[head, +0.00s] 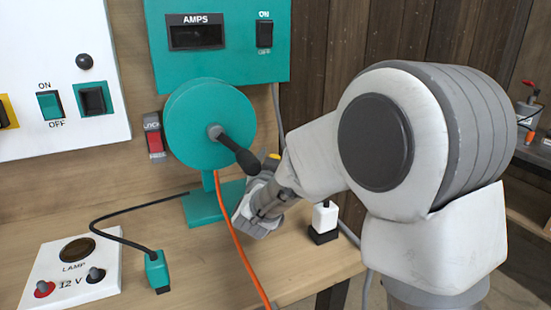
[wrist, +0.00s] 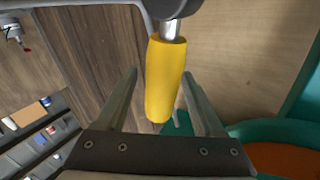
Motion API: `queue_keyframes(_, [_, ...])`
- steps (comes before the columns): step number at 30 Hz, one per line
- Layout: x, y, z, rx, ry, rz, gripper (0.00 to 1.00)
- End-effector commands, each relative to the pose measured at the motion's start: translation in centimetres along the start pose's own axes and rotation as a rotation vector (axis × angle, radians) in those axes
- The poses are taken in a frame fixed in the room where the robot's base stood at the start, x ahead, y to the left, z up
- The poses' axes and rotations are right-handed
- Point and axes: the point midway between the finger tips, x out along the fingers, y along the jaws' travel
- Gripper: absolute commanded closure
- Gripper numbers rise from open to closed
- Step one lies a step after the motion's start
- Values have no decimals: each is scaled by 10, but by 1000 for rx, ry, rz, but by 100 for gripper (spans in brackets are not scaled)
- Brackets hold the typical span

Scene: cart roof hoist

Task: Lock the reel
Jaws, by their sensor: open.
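The teal reel (head: 190,125) stands upright on a teal foot, with a black crank handle (head: 240,155) on its front and an orange cord leading down. In the wrist view its rim and orange winding (wrist: 285,155) show at the lower right. A yellow handle (wrist: 165,80) on a metal stem lies between my open fingers, with a visible gap on both sides. My gripper (wrist: 160,73) is not shut on it. In the head view my gripper (head: 256,200) is just right of the reel, and only a bit of yellow shows there.
A small red-and-grey fitting (head: 154,140) with a label is left of the reel. An AMPS box (head: 215,70) is behind. A lamp panel (head: 72,275), a teal plug (head: 157,270) and a white-and-black block (head: 324,222) are on the bench.

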Motion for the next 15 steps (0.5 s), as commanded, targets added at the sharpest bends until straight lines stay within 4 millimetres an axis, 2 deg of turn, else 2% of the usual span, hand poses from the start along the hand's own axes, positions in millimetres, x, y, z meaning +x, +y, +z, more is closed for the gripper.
queue_keyframes(1, [0,0,0,0,0,0,36])
queue_keyframes(9, [0,0,0,0,0,0,85])
queue_keyframes(12, [0,0,0,0,0,0,100])
queue_keyframes(15, [0,0,0,0,0,0,100])
